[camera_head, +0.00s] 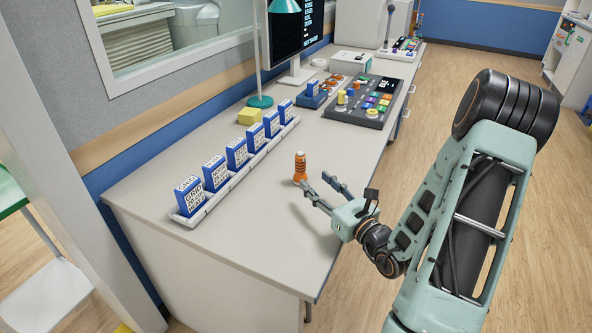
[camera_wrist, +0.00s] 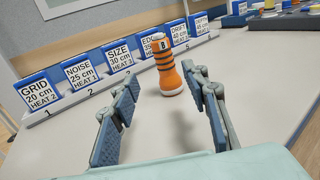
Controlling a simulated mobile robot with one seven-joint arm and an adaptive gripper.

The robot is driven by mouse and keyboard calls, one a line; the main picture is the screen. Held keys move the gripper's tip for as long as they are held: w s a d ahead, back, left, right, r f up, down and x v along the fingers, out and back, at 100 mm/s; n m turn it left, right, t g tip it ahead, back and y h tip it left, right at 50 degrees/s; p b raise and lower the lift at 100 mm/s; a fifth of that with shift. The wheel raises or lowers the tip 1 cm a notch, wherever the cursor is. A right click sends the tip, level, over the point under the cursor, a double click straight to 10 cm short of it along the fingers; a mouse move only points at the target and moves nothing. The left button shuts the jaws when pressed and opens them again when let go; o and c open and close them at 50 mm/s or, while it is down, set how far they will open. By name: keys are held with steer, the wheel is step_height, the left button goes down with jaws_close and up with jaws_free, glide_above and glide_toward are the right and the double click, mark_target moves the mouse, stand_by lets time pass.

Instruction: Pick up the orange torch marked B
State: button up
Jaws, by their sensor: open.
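The orange torch (camera_head: 300,168) stands upright on the pale desk (camera_head: 250,215), with dark bands around its body and a lighter top. In the wrist view the torch (camera_wrist: 167,68) shows a white label with the letter B near its top, facing me. My gripper (camera_head: 318,186) is open and empty, low over the desk to the right of the torch in the head view. In the wrist view the two fingers (camera_wrist: 158,92) are spread, and the torch stands beyond their tips, roughly in line with the gap. No contact shows.
A white rack (camera_head: 240,172) of several blue labelled cards runs along the desk behind the torch. A yellow block (camera_head: 249,116), a green lamp base (camera_head: 260,101), a monitor (camera_head: 295,75) and a button panel (camera_head: 363,101) stand farther back. Bare desk surrounds the torch.

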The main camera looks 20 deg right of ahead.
mark_target(303, 167)
steer(key=x, duration=0.4)
steer(key=shift+w, duration=0.3)
steer(key=shift+d+b+x, duration=0.15)
steer(key=shift+b+x, duration=0.2)
steer(key=shift+x, duration=1)
steer(key=shift+d+b+x, duration=0.15)
steer(key=shift+b+x, duration=0.15)
steer(key=shift+x, duration=1.05)
jaws_close()
